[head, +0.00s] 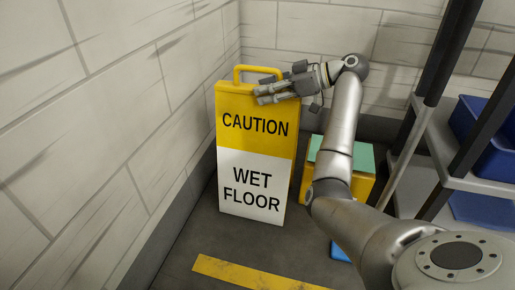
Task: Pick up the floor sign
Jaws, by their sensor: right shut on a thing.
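The floor sign (254,153) stands upright in the corner, yellow on top with "CAUTION" and white below with "WET FLOOR". It has a yellow loop handle (240,71) on its top edge. My right gripper (262,95) comes in from the right and is shut on the sign at its upper right edge, just below the handle. One finger shows in front of the yellow face; the part behind the sign is hidden. The sign's base appears to be at the floor. My left gripper is not in view.
White block walls close in at the left (95,120) and back. A yellow box with a green top (362,160) stands right of the sign, partly behind my arm. A shelf rack with a blue bin (485,135) is at the right. A yellow floor stripe (245,273) lies in front.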

